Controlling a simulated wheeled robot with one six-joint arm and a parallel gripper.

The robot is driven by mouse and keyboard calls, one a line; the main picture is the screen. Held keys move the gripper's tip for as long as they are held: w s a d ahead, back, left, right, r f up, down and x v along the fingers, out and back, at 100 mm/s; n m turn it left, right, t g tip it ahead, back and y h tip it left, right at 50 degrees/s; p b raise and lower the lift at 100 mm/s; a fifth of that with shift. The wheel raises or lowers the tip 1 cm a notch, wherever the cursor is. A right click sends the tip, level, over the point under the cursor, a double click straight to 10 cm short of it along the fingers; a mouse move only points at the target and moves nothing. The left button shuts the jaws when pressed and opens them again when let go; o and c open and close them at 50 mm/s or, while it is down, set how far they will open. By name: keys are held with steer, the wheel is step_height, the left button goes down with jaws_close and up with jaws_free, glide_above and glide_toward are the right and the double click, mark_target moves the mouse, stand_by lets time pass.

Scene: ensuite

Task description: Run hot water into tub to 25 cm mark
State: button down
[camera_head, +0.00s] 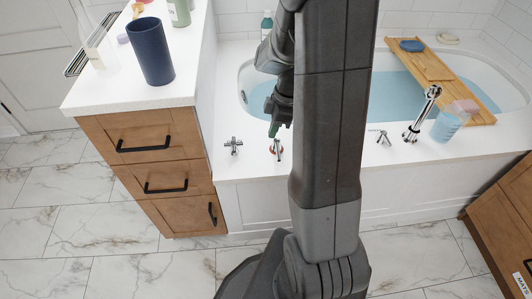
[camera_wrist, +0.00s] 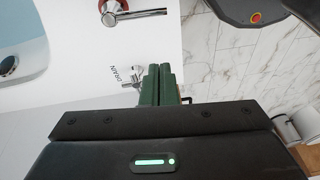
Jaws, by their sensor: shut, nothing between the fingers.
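The white tub (camera_head: 388,52) holds blue water (camera_head: 392,92); no depth marks are readable. The chrome spout (camera_head: 422,113) stands on the near rim at right. A chrome lever with a red ring (camera_head: 277,149) is on the near rim at left; in the wrist view it is the lever (camera_wrist: 132,13) at the top, its arm pointing right. Left of it in the head view is a chrome cross handle (camera_head: 233,146), beside the word DRAIN in the wrist view (camera_wrist: 137,74). My gripper (camera_head: 274,131) is shut and empty above the rim near the red-ringed lever. Its green fingertips (camera_wrist: 160,68) show beside the cross handle.
Another chrome handle (camera_head: 383,137) is left of the spout. A wooden tray (camera_head: 430,70) spans the tub. The counter (camera_head: 190,45) at left carries a dark blue cup (camera_head: 150,50). My arm hides part of the tub.

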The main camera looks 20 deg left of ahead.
mark_target(278, 154)
steer(key=shift+y, duration=0.6)
steer(key=b+x, duration=0.2)
steer(key=x, duration=0.7)
steer(key=shift+a, duration=0.2)
steer(key=d, duration=0.1)
steer(key=w+d+f, duration=0.1)
steer(key=shift+w+d, duration=0.25)
steer(key=shift+w+d+b, duration=0.25)
steer(key=shift+d+b, duration=0.05)
steer(key=shift+d, duration=0.1)
steer(key=shift+w+d+f+n+b, duration=0.3)
steer(key=shift+d+n+b, duration=0.15)
steer(key=shift+b, duration=0.5)
steer(key=shift+s+d+r, duration=0.1)
steer(key=shift+r, duration=0.1)
